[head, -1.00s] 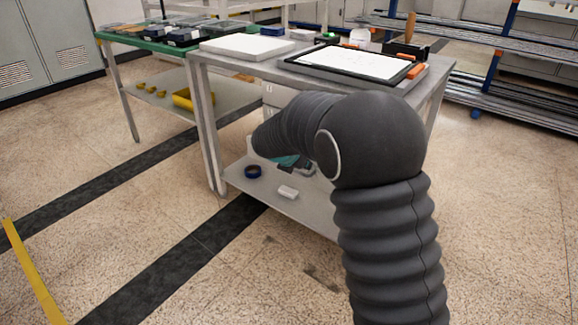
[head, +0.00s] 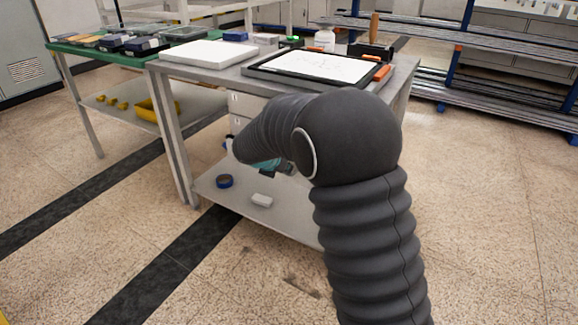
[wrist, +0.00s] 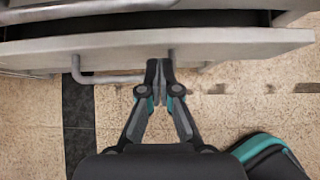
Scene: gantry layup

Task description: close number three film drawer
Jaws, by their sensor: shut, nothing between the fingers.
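In the wrist view a grey drawer (wrist: 240,42) spans the top, with a dark gap behind its front edge. Its number does not show there. A bar handle (wrist: 105,79) sticks out from the front. In the head view the white drawer unit (head: 244,104) stands under the grey bench and is mostly hidden by my dark sleeved arm. My gripper is hidden there except for some teal parts.
The bench (head: 208,76) carries a white slab (head: 208,53) and a black-framed white panel (head: 315,66). A green-topped table (head: 80,50) adjoins at left. Floor is open at right.

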